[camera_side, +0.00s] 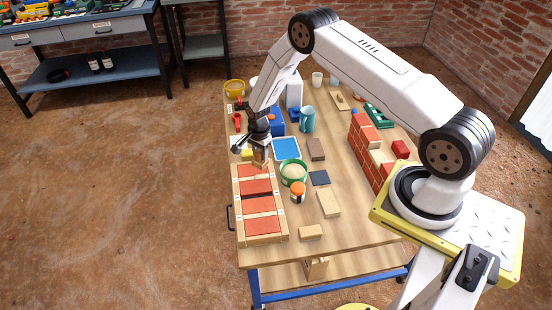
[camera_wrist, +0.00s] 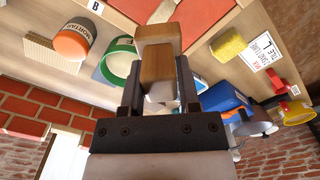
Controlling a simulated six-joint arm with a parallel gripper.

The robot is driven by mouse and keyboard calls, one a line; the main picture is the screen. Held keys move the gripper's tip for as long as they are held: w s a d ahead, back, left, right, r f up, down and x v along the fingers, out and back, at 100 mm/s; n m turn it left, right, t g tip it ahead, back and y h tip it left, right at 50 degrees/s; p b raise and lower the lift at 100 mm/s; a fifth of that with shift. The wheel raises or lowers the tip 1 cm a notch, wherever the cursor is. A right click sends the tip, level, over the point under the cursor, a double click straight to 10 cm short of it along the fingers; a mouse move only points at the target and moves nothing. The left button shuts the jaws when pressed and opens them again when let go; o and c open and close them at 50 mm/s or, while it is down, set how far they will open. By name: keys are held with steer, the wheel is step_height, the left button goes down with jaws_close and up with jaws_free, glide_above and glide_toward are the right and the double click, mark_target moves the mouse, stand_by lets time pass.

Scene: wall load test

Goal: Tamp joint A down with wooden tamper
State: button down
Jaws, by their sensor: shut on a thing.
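The wooden tamper (camera_wrist: 155,45) is a brown wooden block, upright between the fingers of my gripper (camera_wrist: 158,82) in the wrist view. In the side view my gripper (camera_side: 259,142) is shut on the tamper (camera_side: 260,157) at the far end of a wooden frame (camera_side: 238,215). The frame holds red bricks (camera_side: 259,206) with pale joints between them. In the wrist view red brick (camera_wrist: 205,10) and a pale joint (camera_wrist: 163,11) show beyond the tamper. A "B" label (camera_wrist: 96,6) is legible on the frame; I cannot make out an A label. Whether the tamper touches a joint is unclear.
A green tub (camera_side: 292,172) of pale material and an orange-capped mortar jar (camera_side: 298,192) stand right of the frame. A blue tray (camera_side: 286,149) lies near my gripper. A partial brick wall (camera_side: 366,150) stands at the right. The table's front right is clear.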

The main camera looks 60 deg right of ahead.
mark_target(261, 164)
steer(key=shift+f, duration=2.7)
steer(key=shift+f, duration=0.65)
stand_by(0.7)
steer(key=shift+r, duration=0.1)
steer(key=shift+r, duration=3.5)
